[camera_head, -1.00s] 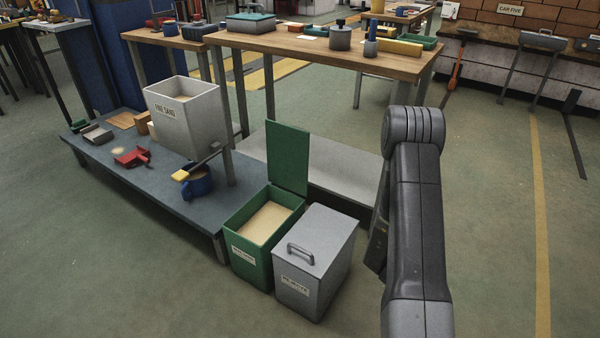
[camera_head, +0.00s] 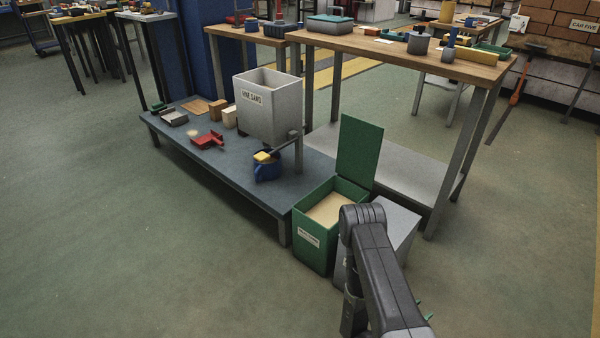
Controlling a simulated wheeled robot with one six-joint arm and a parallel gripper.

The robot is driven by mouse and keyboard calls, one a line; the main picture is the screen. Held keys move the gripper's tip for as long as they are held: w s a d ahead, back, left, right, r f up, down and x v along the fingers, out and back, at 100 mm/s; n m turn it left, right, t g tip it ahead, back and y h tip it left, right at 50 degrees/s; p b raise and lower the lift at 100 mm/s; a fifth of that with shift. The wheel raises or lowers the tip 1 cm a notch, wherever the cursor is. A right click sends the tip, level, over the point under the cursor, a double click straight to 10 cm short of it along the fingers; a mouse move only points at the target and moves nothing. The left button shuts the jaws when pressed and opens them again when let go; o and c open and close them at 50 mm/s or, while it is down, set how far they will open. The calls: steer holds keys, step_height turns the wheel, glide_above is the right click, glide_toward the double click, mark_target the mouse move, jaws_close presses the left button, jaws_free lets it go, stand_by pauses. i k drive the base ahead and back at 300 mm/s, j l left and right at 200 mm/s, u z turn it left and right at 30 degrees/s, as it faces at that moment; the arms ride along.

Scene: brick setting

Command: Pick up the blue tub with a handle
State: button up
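The blue tub with a handle (camera_head: 267,170) stands upright on the low dark bench, near its right end. Its handle shows on its left front side. A yellow-ended piece lies at or just above its rim, beside the post of the grey box; I cannot tell whether they touch. My arm rises from the bottom of the view at the right, well apart from the tub and in front of the bins. The end of my arm is not clearly visible, so I cannot make out the gripper's fingers.
The low bench (camera_head: 225,180) also holds a grey "FINE SAND" box (camera_head: 268,112), a red scoop (camera_head: 207,140) and small blocks. An open green bin (camera_head: 311,245) and a grey bin (camera_head: 403,225) stand at its right end. A wooden table (camera_head: 400,52) stands behind. The floor at front left is clear.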

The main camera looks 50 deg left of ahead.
mark_target(271, 169)
steer(key=k+u, duration=0.15)
steer(key=u, duration=1.1)
steer(key=i+j+u, duration=0.1)
steer(key=i+j, duration=0.35)
steer(key=i+j+u, duration=0.15)
steer(key=i+j, duration=0.3)
steer(key=i, duration=0.2)
steer(key=i+j+u, duration=0.1)
steer(key=i+j, duration=0.25)
steer(key=i, duration=0.2)
